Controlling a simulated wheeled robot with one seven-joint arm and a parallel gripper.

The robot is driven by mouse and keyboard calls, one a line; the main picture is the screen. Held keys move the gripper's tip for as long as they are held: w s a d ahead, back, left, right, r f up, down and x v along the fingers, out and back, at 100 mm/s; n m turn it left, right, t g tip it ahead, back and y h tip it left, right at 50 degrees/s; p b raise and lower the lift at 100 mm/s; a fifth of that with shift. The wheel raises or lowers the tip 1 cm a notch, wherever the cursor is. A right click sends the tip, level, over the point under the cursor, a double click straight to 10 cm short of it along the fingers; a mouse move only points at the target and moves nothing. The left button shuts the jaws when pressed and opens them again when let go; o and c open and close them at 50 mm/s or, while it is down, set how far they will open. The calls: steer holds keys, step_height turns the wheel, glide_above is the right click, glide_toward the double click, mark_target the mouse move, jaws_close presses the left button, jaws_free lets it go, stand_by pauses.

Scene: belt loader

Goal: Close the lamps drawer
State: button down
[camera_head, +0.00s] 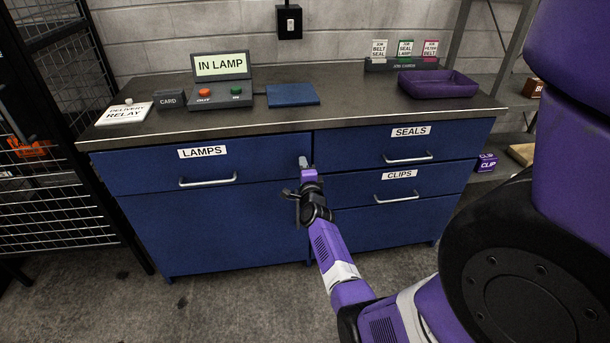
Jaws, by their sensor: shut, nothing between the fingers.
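The lamps drawer (140,172) is the wide blue drawer at the upper left of the cabinet, with a white LAMPS label and a pale bar handle (208,181). Its front looks flush or nearly flush under the worktop; I cannot tell whether a small gap is left. No drawer inside shows. My gripper (304,163) is shut and empty. Its tip is at the right end of the lamps drawer front, near the seam with the right-hand drawers, and well right of the handle. I cannot tell whether it touches the front.
The seals drawer (450,137) and clips drawer (440,183) are to the right and look shut. The worktop (340,108) holds a control box (222,97) reading IN LAMP, a blue pad (292,95) and a purple tray (437,85). Floor (220,300) in front is clear.

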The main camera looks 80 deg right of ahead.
steer(key=shift+w+d+r, duration=0.2)
steer(key=shift+w+d, duration=0.15)
steer(key=shift+d, duration=0.4)
steer(key=shift+a+f, duration=0.1)
